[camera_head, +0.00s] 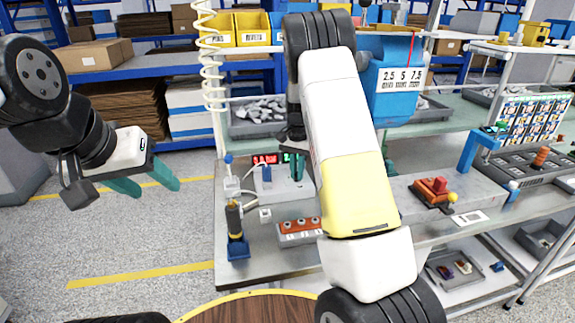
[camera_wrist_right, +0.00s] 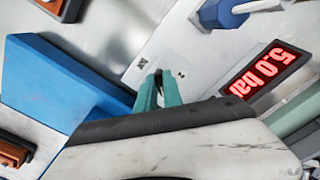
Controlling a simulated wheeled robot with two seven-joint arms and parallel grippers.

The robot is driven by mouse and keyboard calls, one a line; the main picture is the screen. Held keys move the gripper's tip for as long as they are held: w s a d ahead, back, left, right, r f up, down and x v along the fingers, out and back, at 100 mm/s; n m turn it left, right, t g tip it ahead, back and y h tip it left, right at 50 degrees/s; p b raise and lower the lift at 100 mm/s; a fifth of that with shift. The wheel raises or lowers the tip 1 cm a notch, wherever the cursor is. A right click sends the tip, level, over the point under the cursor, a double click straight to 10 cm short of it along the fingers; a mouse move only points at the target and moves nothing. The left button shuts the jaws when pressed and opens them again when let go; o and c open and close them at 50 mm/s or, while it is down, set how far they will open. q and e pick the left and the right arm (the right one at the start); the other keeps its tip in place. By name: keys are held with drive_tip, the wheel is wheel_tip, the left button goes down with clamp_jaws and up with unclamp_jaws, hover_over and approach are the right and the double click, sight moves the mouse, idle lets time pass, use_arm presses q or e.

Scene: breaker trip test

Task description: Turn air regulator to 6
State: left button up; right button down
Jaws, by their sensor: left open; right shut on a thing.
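My right gripper (camera_wrist_right: 158,92) is shut on a small dark part that sticks up from a pale panel (camera_wrist_right: 176,35). The teal fingertips hide most of this part, so I cannot tell if it is the air regulator's knob. Small dark marks flank it. A red display (camera_wrist_right: 265,72) beside the panel reads 5.0 bar; a red display (camera_head: 265,159) also shows in the head view, too small to read. In the head view my right gripper (camera_head: 298,166) is partly hidden behind my right arm. My left gripper (camera_head: 146,181) is open and empty, left of the bench.
A blue part (camera_wrist_right: 222,12) with a pale rod stands close above the right fingers in the wrist view. A large blue body (camera_wrist_right: 60,85) lies left of them. A grey bench (camera_head: 255,272) carries several devices. Open floor (camera_head: 130,235) lies below my left gripper.

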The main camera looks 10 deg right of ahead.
drive_tip(key=shift+m, duration=0.5)
drive_tip(key=shift+a, duration=0.1)
drive_tip(key=c, duration=1.5)
unclamp_jaws()
drive_tip(key=shift+r, duration=0.1)
wheel_tip(320, 180, up, 8)
drive_tip(key=shift+f, duration=0.15)
